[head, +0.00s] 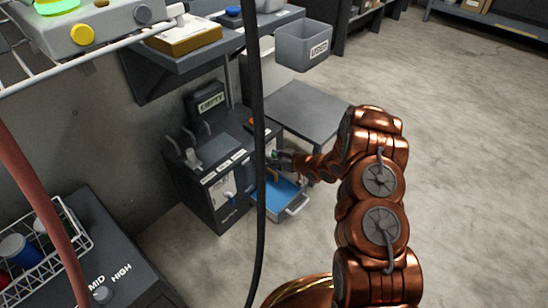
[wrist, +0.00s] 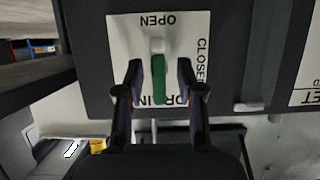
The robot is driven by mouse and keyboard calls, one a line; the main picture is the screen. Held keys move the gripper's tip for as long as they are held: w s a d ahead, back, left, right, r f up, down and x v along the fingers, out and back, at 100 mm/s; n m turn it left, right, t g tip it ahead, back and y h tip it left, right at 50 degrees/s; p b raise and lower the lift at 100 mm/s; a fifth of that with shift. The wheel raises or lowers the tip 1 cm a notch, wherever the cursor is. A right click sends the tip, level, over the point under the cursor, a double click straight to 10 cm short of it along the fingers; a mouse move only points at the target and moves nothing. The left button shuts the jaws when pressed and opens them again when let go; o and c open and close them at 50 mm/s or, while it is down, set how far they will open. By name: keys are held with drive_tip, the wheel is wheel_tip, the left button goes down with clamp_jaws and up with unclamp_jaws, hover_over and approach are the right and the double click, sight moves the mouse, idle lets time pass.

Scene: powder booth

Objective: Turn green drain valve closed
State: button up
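The green drain valve handle (wrist: 158,80) shows in the wrist view on a white label plate (wrist: 120,40). The plate reads OPEN at the top and CLOSED along the right side, with DRAIN partly hidden at the bottom. My gripper (wrist: 158,77) is open, one finger on each side of the handle, with visible gaps. In the head view my gripper (head: 284,160) is at the front of the dark cabinet (head: 190,178); the green handle cannot be made out there.
A blue open drawer (head: 280,200) juts out just below my gripper. A black cable (head: 257,130) hangs across the head view in front of the cabinet. A grey bin (head: 304,46) hangs above. Open floor (head: 450,150) lies to the right.

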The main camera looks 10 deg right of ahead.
drive_tip(key=shift+c, duration=0.2)
clamp_jaws()
drive_tip(key=shift+d+r+p, duration=0.1)
drive_tip(key=shift+r+p, duration=0.05)
drive_tip(key=shift+p, duration=0.2)
